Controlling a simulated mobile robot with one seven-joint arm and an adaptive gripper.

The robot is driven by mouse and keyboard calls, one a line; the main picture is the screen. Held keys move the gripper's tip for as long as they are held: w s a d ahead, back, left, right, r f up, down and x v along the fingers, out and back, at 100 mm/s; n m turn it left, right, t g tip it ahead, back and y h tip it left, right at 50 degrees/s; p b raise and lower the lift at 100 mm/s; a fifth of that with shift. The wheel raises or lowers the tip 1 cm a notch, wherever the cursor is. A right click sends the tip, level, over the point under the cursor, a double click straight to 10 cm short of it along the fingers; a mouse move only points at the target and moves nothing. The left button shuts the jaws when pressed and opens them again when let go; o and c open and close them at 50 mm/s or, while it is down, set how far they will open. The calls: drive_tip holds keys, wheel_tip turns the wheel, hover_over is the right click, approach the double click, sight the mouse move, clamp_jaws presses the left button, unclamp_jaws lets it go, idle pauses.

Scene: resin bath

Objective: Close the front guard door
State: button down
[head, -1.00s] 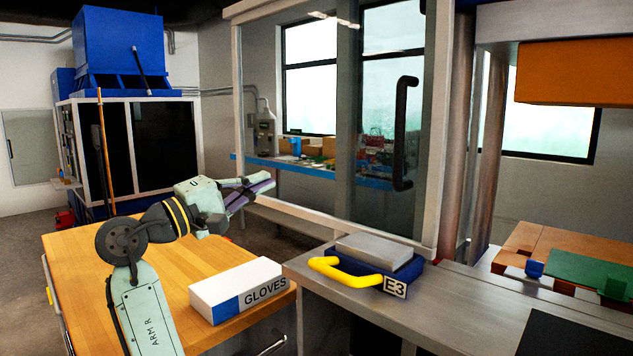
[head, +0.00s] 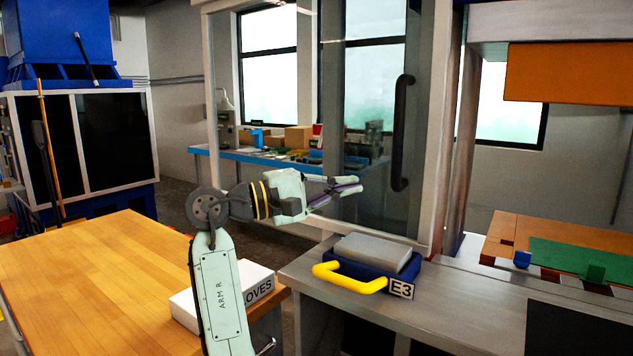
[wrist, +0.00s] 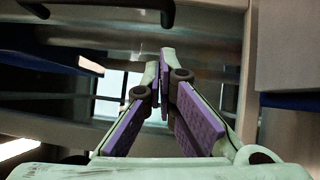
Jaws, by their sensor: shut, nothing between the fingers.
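The front guard door (head: 375,205) is a clear panel in a pale frame, right of centre in the head view. A long black vertical handle (head: 401,135) is fixed on it. Two panes overlap near the handle, and I cannot tell exactly how far the door stands open. My gripper (head: 358,186) is left of the handle and near its lower end in the picture, apart from it. Its purple-padded fingers are shut and empty, also in the wrist view (wrist: 165,65). A dark curved bar (wrist: 100,14) crosses the top of the wrist view, probably the handle.
A blue E3 box with a yellow handle (head: 345,281) sits on the grey bench (head: 460,310) below my gripper. A gloves box (head: 258,285) lies on the wooden table (head: 90,265), partly behind my arm. The press with an orange block (head: 565,72) stands right.

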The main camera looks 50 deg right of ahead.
drive_tip(key=s, duration=0.1)
drive_tip(key=s+d, duration=0.1)
drive_tip(key=s+p, duration=0.1)
drive_tip(key=s, duration=0.1)
drive_tip(key=shift+d+r, duration=0.2)
drive_tip(key=shift+r, duration=0.05)
drive_tip(key=shift+s, duration=0.2)
